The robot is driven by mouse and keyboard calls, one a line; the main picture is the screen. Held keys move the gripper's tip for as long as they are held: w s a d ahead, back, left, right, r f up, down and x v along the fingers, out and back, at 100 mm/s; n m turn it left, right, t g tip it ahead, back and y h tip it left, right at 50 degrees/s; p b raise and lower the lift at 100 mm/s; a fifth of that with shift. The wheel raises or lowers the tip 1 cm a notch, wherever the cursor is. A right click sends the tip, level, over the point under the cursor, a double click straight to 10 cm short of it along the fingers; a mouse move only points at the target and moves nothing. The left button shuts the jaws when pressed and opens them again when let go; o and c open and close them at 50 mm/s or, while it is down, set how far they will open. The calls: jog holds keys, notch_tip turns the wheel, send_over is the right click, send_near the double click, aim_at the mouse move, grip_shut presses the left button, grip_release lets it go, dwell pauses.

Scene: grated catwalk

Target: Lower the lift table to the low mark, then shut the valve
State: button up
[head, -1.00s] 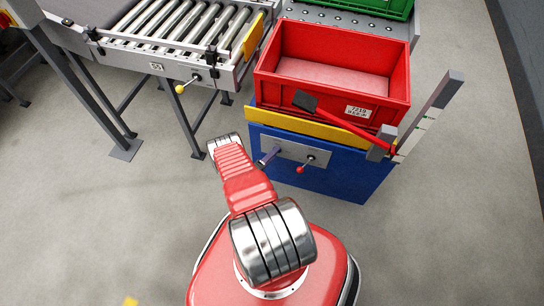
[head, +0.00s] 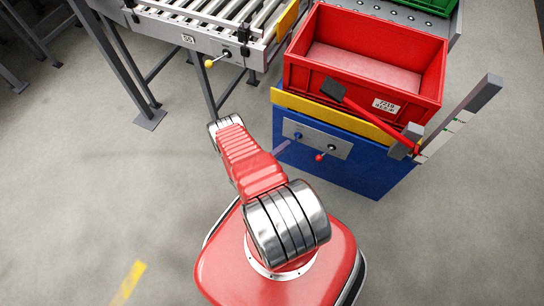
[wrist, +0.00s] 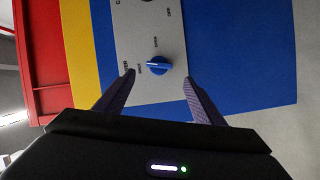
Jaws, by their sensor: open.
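The blue lift table (head: 352,172) has a yellow edge band and carries a red crate. Its grey panel (head: 340,150) holds a blue knob (head: 298,136) and a red-tipped lever (head: 319,157). An upright post with a white marked scale (head: 440,134) stands at the table's right; its marks are too small to read. In the wrist view, my gripper (wrist: 158,77) is open, with the blue knob (wrist: 158,65) between and slightly beyond its fingertips. No contact shows. In the head view my arm hides most of the gripper; one finger shows beside the panel.
The red crate (head: 293,68) sits on the table, with a red bar with a dark head (head: 368,118) across its front. A roller conveyor (head: 165,27) stands left, with a yellow-knobbed lever (head: 209,63). A green crate (head: 432,5) is behind.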

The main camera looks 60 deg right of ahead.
jog(key=v, duration=0.6)
jog(key=shift+a, duration=0.15)
